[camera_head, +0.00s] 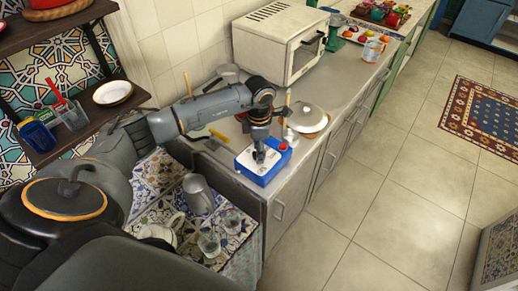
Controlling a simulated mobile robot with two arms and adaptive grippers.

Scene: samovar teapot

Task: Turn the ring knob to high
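A small blue box with a white top (262,163) stands near the front edge of the counter. A red button (283,147) shows at its right corner. My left gripper (259,156) points down over the middle of the white top, with its dark fingertips at or very close to it. The ring knob cannot be made out; the gripper covers that part of the box. The fingers are too small and dark to tell whether they are open or shut. My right gripper is not in view.
A yellow-handled tool (219,135) lies to the left. A grey pitcher (198,193) and glasses stand on the lower tiled table. Open floor lies right.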

